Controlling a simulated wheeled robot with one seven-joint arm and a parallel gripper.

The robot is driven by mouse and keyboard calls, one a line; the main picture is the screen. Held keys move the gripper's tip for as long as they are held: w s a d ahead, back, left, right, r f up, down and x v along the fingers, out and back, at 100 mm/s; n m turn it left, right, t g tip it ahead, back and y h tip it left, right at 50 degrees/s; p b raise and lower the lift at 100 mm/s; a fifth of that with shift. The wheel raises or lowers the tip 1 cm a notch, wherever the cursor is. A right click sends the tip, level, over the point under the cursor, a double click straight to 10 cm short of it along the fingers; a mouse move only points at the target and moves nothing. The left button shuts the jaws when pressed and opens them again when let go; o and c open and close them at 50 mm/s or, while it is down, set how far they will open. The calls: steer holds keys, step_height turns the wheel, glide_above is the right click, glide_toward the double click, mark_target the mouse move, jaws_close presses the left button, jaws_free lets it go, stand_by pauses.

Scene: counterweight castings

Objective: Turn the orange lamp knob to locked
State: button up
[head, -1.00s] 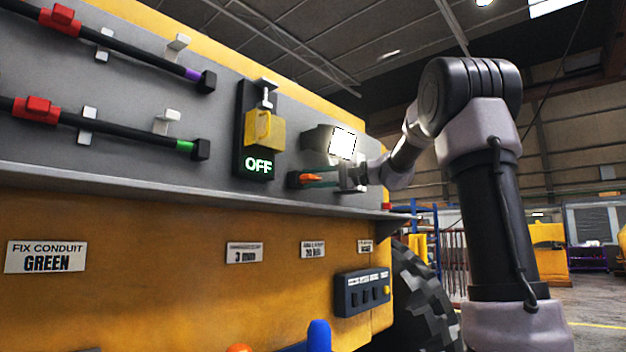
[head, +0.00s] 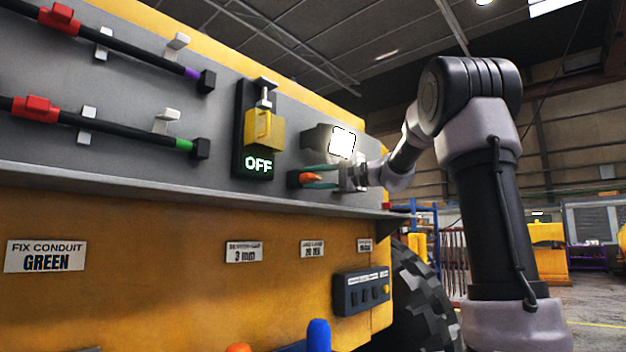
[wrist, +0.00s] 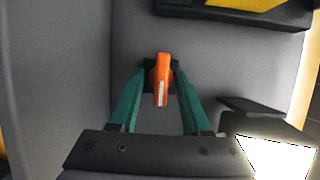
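The orange lamp knob (head: 310,177) sits on a dark base on the grey panel, right of the OFF display. In the wrist view the knob (wrist: 161,80) has a white stripe toward its lower end and points almost straight down the picture. My gripper (head: 318,177) reaches it from the right with two teal fingers. In the wrist view my gripper (wrist: 161,72) has one finger on each side of the knob, with narrow gaps showing, so it looks open around it. The bright square lamp (head: 342,143) glows just above the gripper.
A yellow padlock (head: 264,128) hangs on the black OFF switch plate (head: 241,150) left of the knob. A grey ledge (head: 200,187) runs below. Conduits (head: 100,125) lie at the left. A dark switch box (head: 361,292) sits below the ledge.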

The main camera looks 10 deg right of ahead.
steer(key=v, duration=1)
steer(key=shift+d, duration=0.35)
steer(key=shift+s, duration=0.2)
